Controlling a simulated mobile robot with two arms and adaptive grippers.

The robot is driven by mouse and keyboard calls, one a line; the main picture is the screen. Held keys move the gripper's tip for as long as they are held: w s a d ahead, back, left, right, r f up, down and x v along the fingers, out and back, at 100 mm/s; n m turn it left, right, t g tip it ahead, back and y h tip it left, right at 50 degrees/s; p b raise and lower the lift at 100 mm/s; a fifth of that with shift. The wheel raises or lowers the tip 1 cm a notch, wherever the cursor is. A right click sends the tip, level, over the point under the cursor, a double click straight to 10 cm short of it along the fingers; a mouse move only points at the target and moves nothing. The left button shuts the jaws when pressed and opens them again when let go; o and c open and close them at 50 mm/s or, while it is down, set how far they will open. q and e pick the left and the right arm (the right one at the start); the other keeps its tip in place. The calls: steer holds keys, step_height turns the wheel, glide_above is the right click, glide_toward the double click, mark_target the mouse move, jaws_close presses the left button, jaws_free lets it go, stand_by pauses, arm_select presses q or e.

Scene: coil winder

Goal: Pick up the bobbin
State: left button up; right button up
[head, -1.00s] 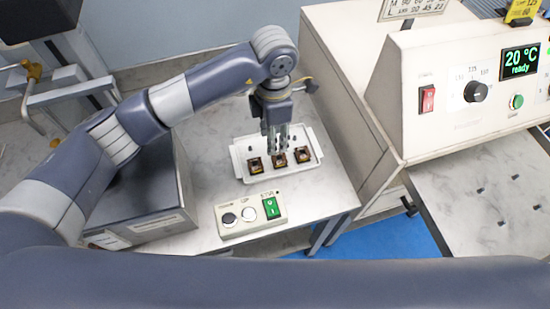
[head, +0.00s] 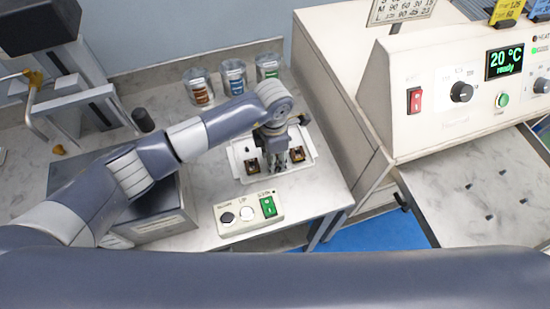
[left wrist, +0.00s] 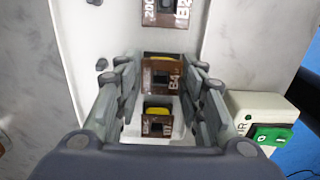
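Small dark brown bobbins sit in a white tray (head: 308,171) on the left table. In the head view one bobbin (head: 252,166) is left of my left gripper (head: 278,166) and another bobbin (head: 297,154) is right of it. The gripper hides the middle of the row. In the left wrist view three bobbins line up: a far one marked B2 (left wrist: 166,12), a middle one marked B4 (left wrist: 163,74) and a near one (left wrist: 158,122) with yellow inside. The open fingers (left wrist: 160,62) stand either side of the middle and near bobbins; contact is unclear. My right gripper is out of view.
A control box (head: 248,213) with a green switch stands in front of the tray. Three cans (head: 233,76) stand behind it. A grey metal box (head: 160,205) is at left. A large cream machine (head: 450,90) reading 20 °C ready is at right.

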arm_select(q)
steer(key=c, duration=0.6)
steer(key=shift+c, duration=0.2)
steer(key=shift+r, duration=0.5)
step_height(320, 180, up, 2)
steer(key=shift+w+r+b, duration=0.1)
steer(key=shift+b, duration=0.55)
steer(key=s+d+b, duration=0.1)
steer(key=s+d, duration=0.2)
steer(key=s+d+r+b, duration=0.1)
steer(key=s+d, duration=0.2)
steer(key=d, duration=0.1)
steer(key=s+d+b, duration=0.1)
steer(key=s+d, duration=0.2)
steer(key=s, duration=0.1)
steer(key=shift+s+d+r+b, duration=0.1)
steer(key=shift+d+r+b, duration=0.2)
steer(key=shift+d+b, duration=0.1)
steer(key=shift+s+d+r, duration=0.15)
steer(key=shift+s+d, duration=0.3)
steer(key=shift+s, duration=0.05)
